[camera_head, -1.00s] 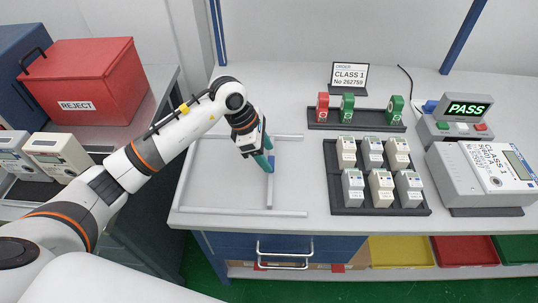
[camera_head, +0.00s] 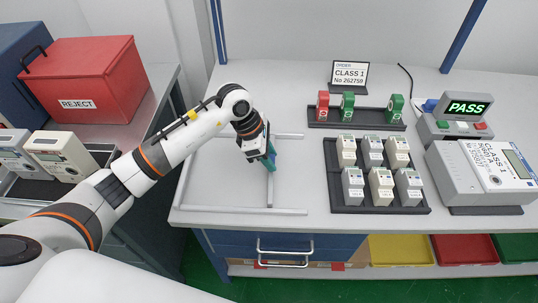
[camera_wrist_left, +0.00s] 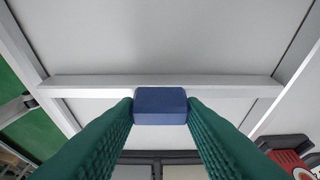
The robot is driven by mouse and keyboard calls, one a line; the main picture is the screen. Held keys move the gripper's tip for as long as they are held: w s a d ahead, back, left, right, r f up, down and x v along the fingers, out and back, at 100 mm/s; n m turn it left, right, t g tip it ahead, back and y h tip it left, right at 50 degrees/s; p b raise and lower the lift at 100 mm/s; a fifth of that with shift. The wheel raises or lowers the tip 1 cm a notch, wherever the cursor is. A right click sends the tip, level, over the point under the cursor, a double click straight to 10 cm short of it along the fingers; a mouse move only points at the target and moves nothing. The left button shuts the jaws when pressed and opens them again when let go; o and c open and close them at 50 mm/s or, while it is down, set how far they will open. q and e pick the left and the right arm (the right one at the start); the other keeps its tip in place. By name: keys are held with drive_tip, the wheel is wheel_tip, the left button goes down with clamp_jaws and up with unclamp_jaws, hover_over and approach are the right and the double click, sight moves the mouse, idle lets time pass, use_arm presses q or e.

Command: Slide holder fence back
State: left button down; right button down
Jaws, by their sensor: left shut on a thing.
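The holder fence (camera_head: 270,190) is a light grey bar lying across the grey-railed frame (camera_head: 215,208) on the left part of the bench. Its blue block handle (camera_wrist_left: 160,105) shows at the middle of the bar in the left wrist view. My left gripper (camera_head: 270,163) is over the fence, its green fingers shut on the blue handle. In the left wrist view my left gripper (camera_wrist_left: 160,112) has a finger at each side of the handle. In the head view the fingers hide most of the handle. My right gripper is not in view.
Right of the frame stands a black tray (camera_head: 338,211) with several small meters. Behind it is a rack (camera_head: 320,123) with red and green tags. A PASS display (camera_head: 467,108) and a large meter (camera_head: 485,175) stand at far right. A red REJECT bin (camera_head: 100,80) is at left.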

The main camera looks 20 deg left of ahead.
use_arm(q)
drive_tip(key=d+b, duration=0.1)
drive_tip(key=d, duration=0.1)
drive_tip(key=w+d+b, duration=0.1)
drive_tip(key=d, duration=0.2)
drive_tip(key=w+d+b, duration=0.1)
drive_tip(key=d, duration=0.2)
drive_tip(key=shift+w+f, duration=0.1)
drive_tip(key=shift+w, duration=0.1)
drive_tip(key=shift+d, duration=0.25)
drive_tip(key=shift+a, duration=0.1)
drive_tip(key=c, duration=1.3)
unclamp_jaws()
drive_tip(key=o, duration=0.4)
drive_tip(key=shift+d, duration=0.2)
